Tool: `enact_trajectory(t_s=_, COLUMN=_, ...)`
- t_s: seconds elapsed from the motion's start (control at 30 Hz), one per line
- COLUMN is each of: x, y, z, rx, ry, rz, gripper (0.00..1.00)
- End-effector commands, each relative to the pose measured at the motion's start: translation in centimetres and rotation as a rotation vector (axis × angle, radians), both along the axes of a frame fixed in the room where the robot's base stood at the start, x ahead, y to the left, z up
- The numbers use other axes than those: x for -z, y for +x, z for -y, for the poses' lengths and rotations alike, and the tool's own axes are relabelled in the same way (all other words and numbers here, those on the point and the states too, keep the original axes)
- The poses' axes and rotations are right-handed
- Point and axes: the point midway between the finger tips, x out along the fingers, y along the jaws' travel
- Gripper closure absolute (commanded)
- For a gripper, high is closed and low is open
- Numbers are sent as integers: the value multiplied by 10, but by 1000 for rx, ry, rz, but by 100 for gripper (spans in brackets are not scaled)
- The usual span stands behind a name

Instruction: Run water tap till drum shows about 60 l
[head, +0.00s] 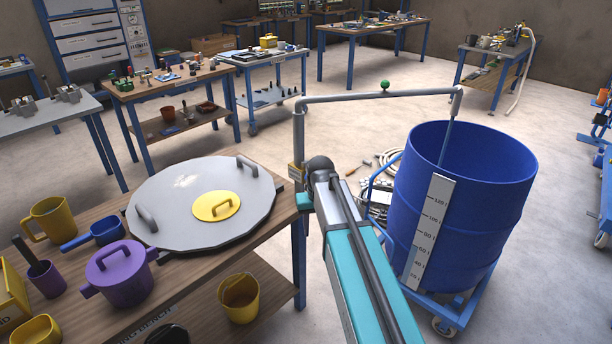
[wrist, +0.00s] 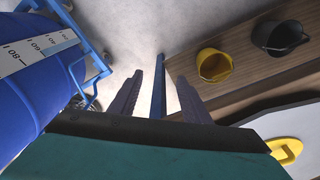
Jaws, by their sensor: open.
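The water tap is a grey pipe with a green knob (head: 385,86) on its horizontal arm. Its spout (head: 457,100) hangs over the open blue drum (head: 465,200). A thin bluish streak (head: 447,142) runs from the spout into the drum and looks like water. A white litre scale (head: 430,230) is on the drum's outside, with marks up to 120 l; I cannot read a level for certain. The drum also shows in the wrist view (wrist: 25,95). My gripper (wrist: 159,85) is open and empty, pointing down between drum and bench; its fingers are not clear in the head view.
A wooden bench (head: 180,285) at the left holds a large grey lid (head: 185,210), a purple pot (head: 120,272) and yellow jugs. A yellow bucket (head: 239,298) is on its lower shelf. The drum stands on a blue wheeled trolley (head: 440,310). Hoses lie behind the tap's post.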

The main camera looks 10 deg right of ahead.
Motion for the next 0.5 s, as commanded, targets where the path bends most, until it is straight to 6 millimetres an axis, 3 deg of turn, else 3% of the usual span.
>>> enact_trajectory(t_s=0.2, x=-70, y=31, z=-1, rx=1, ry=1, rz=81, gripper=57)
enact_trajectory(t_s=0.5, x=-169, y=55, z=-2, rx=4, ry=1, rz=186, gripper=57)
